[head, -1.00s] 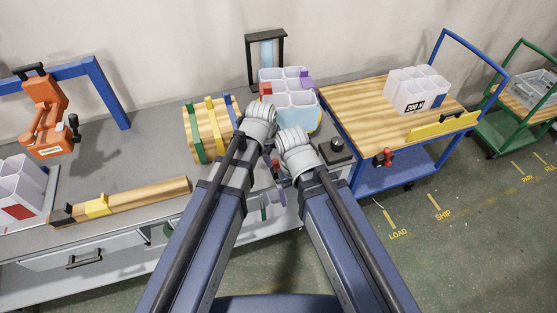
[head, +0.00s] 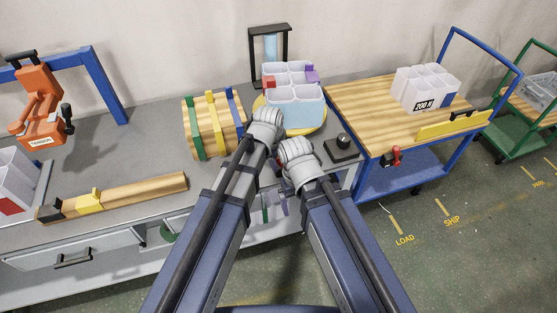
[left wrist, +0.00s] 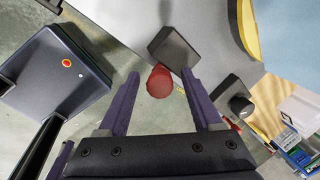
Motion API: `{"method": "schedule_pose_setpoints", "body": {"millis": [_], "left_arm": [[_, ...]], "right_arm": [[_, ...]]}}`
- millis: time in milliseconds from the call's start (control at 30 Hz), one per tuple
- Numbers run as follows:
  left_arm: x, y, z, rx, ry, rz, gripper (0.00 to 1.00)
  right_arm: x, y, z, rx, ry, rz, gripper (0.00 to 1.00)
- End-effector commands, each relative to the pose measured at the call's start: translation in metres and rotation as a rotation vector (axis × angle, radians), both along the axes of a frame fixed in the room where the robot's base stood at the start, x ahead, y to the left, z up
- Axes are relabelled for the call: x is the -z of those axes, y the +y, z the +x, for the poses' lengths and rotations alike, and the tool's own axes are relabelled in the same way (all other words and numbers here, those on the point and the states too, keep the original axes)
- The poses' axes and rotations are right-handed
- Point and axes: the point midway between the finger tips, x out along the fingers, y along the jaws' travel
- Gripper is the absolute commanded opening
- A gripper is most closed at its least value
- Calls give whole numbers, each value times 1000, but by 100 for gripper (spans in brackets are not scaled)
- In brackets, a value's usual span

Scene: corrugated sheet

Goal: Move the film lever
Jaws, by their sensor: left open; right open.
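In the left wrist view a red knob (left wrist: 160,81), seen nearly end-on, lies between the fingers of my open left gripper (left wrist: 161,73). A dark block (left wrist: 174,47) is just beyond it at the grey bench edge. I cannot tell for sure that this knob is the film lever, or whether the fingers touch it. In the head view my left wrist is over the bench front, and its fingers and the knob are hidden. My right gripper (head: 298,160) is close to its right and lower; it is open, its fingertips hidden.
A black box with a round knob (head: 343,146) sits right of my grippers. A divided bin (head: 293,97) stands on a yellow disc (head: 318,124) behind them. A strapped wooden bundle (head: 213,125) is to the left. A blue cart (head: 370,115) adjoins the bench's right end.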

Motion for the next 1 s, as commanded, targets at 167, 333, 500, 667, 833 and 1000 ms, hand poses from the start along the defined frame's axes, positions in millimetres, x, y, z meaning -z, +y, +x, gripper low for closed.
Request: {"method": "schedule_pose_setpoints", "body": {"millis": [167,333,500,667,833,1000], "left_arm": [[0,0,0,0,0,0,56],[0,0,0,0,0,0,37],[0,0,0,0,0,0,18],[0,0,0,0,0,0,0],[0,0,0,0,0,0,0],[0,0,0,0,0,0,0]], "right_arm": [[0,0,0,0,0,0,94],[0,0,0,0,0,0,94],[0,0,0,0,0,0,94],[0,0,0,0,0,0,94],[0,0,0,0,0,0,94],[0,0,0,0,0,0,94]]}}
